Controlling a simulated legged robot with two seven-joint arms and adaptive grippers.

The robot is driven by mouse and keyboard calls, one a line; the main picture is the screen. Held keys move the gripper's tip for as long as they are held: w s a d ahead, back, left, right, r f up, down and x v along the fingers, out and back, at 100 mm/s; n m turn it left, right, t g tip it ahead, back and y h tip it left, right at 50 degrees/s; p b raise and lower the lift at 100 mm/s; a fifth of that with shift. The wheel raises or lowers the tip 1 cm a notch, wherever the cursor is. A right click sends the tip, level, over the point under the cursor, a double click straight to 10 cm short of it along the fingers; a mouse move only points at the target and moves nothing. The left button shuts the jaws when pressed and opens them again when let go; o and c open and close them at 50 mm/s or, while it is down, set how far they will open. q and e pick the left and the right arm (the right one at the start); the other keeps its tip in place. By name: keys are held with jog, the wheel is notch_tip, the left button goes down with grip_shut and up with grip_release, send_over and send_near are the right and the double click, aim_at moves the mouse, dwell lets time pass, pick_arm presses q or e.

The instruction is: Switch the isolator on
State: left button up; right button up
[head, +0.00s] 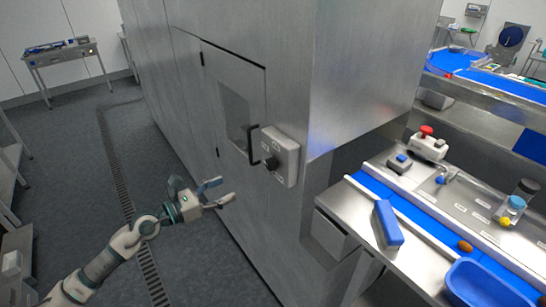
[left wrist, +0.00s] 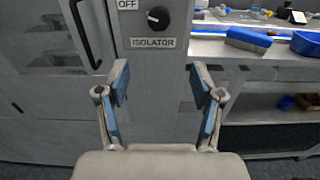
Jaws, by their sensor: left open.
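The isolator (head: 287,152) is a grey box on the side of a large metal cabinet, with a black rotary knob (head: 271,163). In the left wrist view the knob (left wrist: 158,17) is near the top edge, above an "ISOLATOR" label (left wrist: 153,43). An "OFF" label (left wrist: 128,4) is at its upper left. A white mark shows on the knob's left part; the box's top is cut off. My left gripper (head: 225,191) is open and empty, left of and below the knob, not touching it. Its two blue-padded fingers show in the left wrist view (left wrist: 162,85). My right gripper is not in view.
A black door handle (head: 251,145) is close to the left of the isolator. To the right, a bench (head: 335,203) holds a blue brush-like block (head: 387,222), a blue tray (head: 488,285) and a red-button box (head: 428,143). Open floor (head: 190,260) lies left of the cabinet.

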pick_arm(q)
jog(key=d+r+p, duration=0.1)
jog(key=d+p, duration=0.1)
jog(key=p, duration=0.1)
send_near(268, 167)
jog(key=w, duration=0.2)
jog(key=x, duration=0.4)
jog(key=shift+s+d+f+p, duration=0.1)
jog(key=shift+s+d+p, duration=0.05)
jog(key=shift+d+p, duration=0.25)
jog(key=d, duration=0.2)
jog(key=w+d, duration=0.1)
jog(key=d, duration=0.1)
jog(key=shift+w, duration=0.1)
jog(key=shift+w+d, duration=0.25)
jog(key=shift+d, duration=0.45)
jog(key=shift+a, duration=0.25)
jog(key=a, duration=0.3)
jog(key=c, duration=1.1)
jog(key=shift+s+d, duration=0.2)
jog(key=shift+d, duration=0.1)
jog(key=shift+c, duration=0.2)
jog(key=shift+d, duration=0.5)
jog(key=shift+w, duration=0.15)
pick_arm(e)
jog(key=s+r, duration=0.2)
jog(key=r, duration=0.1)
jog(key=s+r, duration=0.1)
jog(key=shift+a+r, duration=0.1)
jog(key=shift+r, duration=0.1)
